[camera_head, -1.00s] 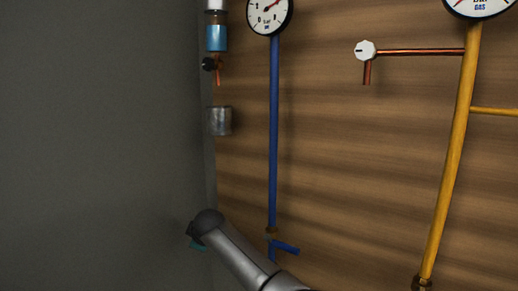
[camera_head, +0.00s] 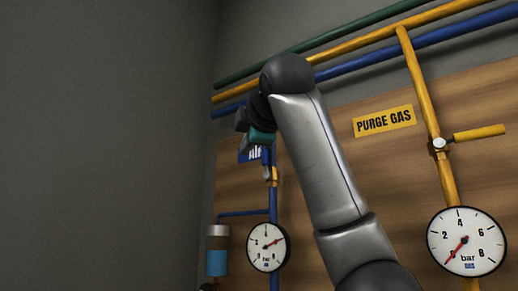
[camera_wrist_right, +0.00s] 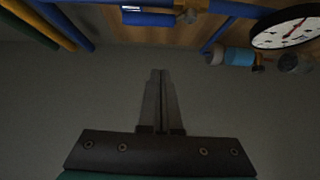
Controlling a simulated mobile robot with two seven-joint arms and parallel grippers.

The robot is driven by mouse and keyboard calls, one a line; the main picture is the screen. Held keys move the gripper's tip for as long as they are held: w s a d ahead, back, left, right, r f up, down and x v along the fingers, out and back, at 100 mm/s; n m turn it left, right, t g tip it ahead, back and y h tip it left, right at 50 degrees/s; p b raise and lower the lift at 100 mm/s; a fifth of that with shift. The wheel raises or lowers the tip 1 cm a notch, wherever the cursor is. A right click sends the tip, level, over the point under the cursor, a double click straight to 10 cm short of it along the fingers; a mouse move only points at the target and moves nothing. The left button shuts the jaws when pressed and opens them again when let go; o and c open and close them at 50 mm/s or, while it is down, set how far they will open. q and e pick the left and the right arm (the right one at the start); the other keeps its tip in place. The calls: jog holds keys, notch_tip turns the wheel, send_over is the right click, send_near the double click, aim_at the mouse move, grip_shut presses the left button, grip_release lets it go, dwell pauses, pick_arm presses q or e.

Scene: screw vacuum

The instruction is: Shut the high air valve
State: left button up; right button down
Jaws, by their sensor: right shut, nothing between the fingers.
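The high air valve is a brass fitting (camera_head: 271,176) on the blue vertical pipe, just below the blue AIR label (camera_head: 250,155). In the head view my right arm hides part of the area beside it. The brass valve body (camera_wrist_right: 187,14) also shows at the top of the right wrist view, with a blue length (camera_wrist_right: 150,18) running left from it; I cannot tell whether this is handle or pipe. My right gripper (camera_head: 247,141) is in front of the label, slightly above and left of the valve. Its fingers (camera_wrist_right: 160,72) are shut and empty, apart from the valve. My left gripper is out of view.
Green, yellow and blue pipes (camera_head: 378,60) run across the top, close to my wrist. An air gauge (camera_head: 267,247) and blue filter cup (camera_head: 216,262) sit below the valve. The purge gas valve's yellow handle (camera_head: 479,133) sticks out right. The grey wall side is clear.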

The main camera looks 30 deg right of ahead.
aim_at(266, 156)
jog(key=shift+s+d+r, duration=0.2)
jog(key=shift+s+r, duration=0.8)
jog(key=shift+s, duration=0.05)
jog(key=shift+w, duration=0.1)
jog(key=w+d+p, duration=0.4)
jog(key=w+d, duration=0.1)
jog(key=w, duration=0.1)
jog(key=shift+d+p, duration=0.15)
jog(key=shift+p, duration=0.2)
jog(key=shift+w, duration=0.1)
